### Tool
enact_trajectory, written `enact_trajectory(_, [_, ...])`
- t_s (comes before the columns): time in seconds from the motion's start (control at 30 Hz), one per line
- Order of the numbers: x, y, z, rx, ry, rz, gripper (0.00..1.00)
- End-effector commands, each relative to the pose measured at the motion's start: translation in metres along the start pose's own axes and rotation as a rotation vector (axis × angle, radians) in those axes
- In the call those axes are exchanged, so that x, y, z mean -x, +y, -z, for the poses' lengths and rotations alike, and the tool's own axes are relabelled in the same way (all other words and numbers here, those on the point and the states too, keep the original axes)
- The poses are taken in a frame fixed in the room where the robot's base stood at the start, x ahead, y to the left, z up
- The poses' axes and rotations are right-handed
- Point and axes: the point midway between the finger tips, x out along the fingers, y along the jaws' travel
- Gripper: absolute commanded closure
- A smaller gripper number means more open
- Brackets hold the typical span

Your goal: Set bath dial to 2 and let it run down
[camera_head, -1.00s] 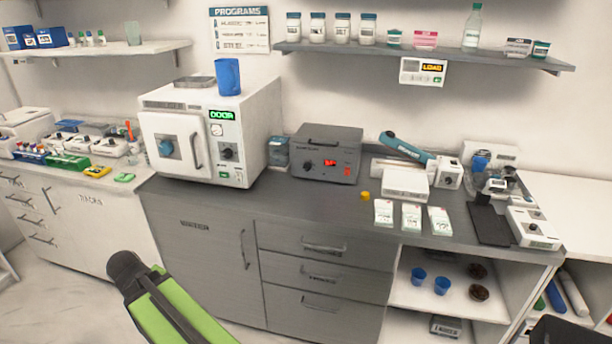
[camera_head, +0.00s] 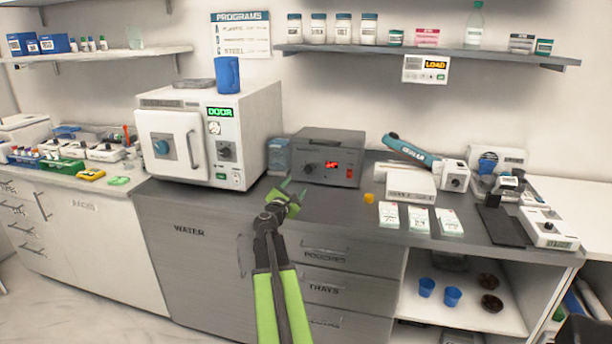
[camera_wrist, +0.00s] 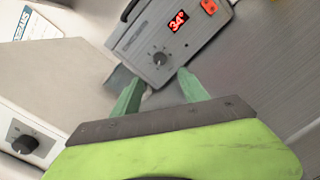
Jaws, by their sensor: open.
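The bath is a dark grey box (camera_head: 328,145) on the counter, to the right of the white DOOR machine. Its black dial (camera_head: 309,169) is on the left of its front, beside a red display (camera_head: 331,164). In the wrist view the dial (camera_wrist: 159,58) has a pale pointer mark, and the display (camera_wrist: 178,21) reads about 34°. My gripper (camera_head: 294,188) is open and empty, in front of and slightly below the dial. In the wrist view its green fingertips (camera_wrist: 160,76) are spread on either side below the dial, with no visible contact.
The white DOOR machine (camera_head: 208,133) stands left of the bath, with its own dial. The counter in front of the bath is mostly clear.

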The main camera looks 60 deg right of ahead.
Motion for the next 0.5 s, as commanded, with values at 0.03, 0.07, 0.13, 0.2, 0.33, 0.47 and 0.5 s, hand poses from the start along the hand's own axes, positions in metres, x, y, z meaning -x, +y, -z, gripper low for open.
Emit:
enact_trajectory(0.03, [-0.018,0.002,0.001,-0.001,-0.001,0.001,0.49])
enact_trajectory(0.07, [-0.026,0.001,0.001,-0.001,-0.001,0.002,0.49])
enact_trajectory(0.13, [-0.044,0.001,0.001,-0.001,-0.001,0.002,0.49])
enact_trajectory(0.2, [-0.061,0.002,0.001,-0.002,0.000,0.002,0.49])
enact_trajectory(0.33, [-0.092,0.001,0.001,-0.002,0.000,0.002,0.49])
enact_trajectory(0.47, [-0.116,0.000,0.001,-0.002,-0.001,0.002,0.49])
enact_trajectory(0.5, [-0.121,0.000,0.001,-0.002,-0.001,0.002,0.49])
